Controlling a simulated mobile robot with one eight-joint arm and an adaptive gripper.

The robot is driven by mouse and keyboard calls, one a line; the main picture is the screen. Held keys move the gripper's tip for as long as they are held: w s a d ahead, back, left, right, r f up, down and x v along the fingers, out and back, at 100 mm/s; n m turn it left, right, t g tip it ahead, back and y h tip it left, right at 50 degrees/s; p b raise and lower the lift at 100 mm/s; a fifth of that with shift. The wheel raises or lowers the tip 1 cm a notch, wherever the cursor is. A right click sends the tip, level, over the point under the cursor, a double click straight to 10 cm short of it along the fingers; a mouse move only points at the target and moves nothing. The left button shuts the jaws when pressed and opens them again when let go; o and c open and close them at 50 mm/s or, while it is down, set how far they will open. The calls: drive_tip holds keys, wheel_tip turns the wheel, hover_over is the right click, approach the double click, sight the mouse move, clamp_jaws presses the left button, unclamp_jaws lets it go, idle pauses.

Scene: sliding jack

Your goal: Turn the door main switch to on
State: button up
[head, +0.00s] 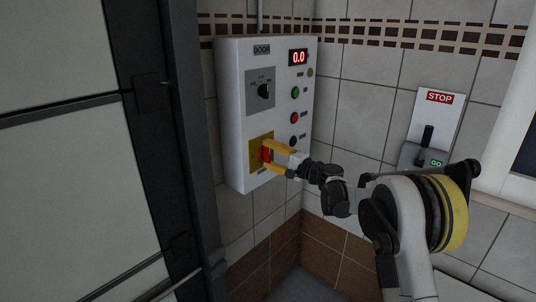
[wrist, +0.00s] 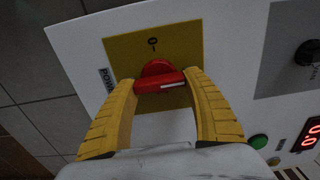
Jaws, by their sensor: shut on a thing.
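The door control box (head: 232,120) is a white panel on the tiled wall, labelled DOOR. Its main switch is a red rotary handle (head: 266,155) on a yellow plate (head: 254,163) at the lower left of the panel. In the wrist view the red handle (wrist: 160,82) lies between the yellow fingers of my gripper (wrist: 162,85), one at each end of it. My gripper (head: 276,157) is shut on the handle in the head view. A "0" mark shows on the yellow plate (wrist: 130,50). The fingers hide part of the plate, and any on mark is not visible.
The panel also has a black selector knob (head: 263,91), a lit red display (head: 298,57) reading 0.0, a green button (head: 295,92) and a red button (head: 294,118). A STOP/GO lever box (head: 423,150) is on the right wall. A dark door frame (head: 185,130) stands close at left.

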idle(0.3)
drive_tip(key=o, duration=1.2)
drive_tip(key=v, duration=1.2)
drive_tip(key=shift+s, duration=0.1)
